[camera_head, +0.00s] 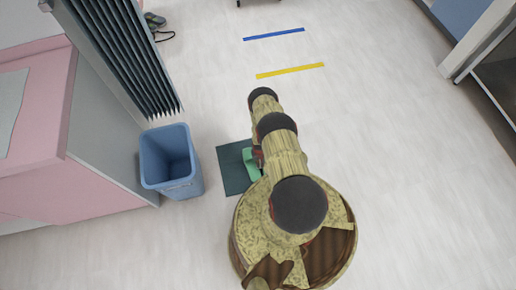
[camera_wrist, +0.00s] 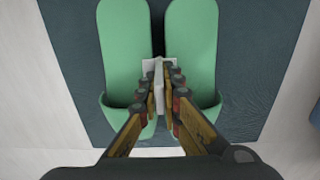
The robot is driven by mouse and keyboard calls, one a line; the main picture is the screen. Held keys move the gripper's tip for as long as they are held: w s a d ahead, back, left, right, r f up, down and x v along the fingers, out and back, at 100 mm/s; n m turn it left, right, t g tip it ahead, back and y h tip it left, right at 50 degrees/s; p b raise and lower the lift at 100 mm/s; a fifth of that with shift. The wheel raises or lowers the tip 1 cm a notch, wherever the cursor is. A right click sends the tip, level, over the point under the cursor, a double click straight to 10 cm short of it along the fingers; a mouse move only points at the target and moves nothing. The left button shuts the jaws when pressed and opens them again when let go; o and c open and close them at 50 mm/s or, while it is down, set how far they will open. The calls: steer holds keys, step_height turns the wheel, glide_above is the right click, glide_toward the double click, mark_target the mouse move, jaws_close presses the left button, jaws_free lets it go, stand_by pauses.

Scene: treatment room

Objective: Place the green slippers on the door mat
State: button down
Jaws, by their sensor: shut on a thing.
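The pair of green slippers shows side by side in the wrist view, one on the left (camera_wrist: 124,45) and one on the right (camera_wrist: 190,45). Part of a green slipper (camera_head: 250,163) shows beside my arm in the head view; the rest is hidden by the arm. The dark teal door mat (camera_head: 231,170) lies on the floor, and its surface (camera_wrist: 262,60) shows behind the slippers in the wrist view. I cannot tell whether the slippers touch the mat.
A blue bin (camera_head: 172,165) stands just left of the mat, by a pink and grey cabinet (camera_head: 60,130) and a dark folded screen (camera_head: 118,50). Blue (camera_head: 274,34) and yellow (camera_head: 290,71) strips mark the floor. The floor to the right is clear.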

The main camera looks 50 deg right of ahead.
step_height(320, 180, down, 3)
steer(key=shift+f+b, duration=0.2)
steer(key=shift+b, duration=0.55)
steer(key=shift+w+r, duration=0.1)
steer(key=c, duration=2)
jaws_free()
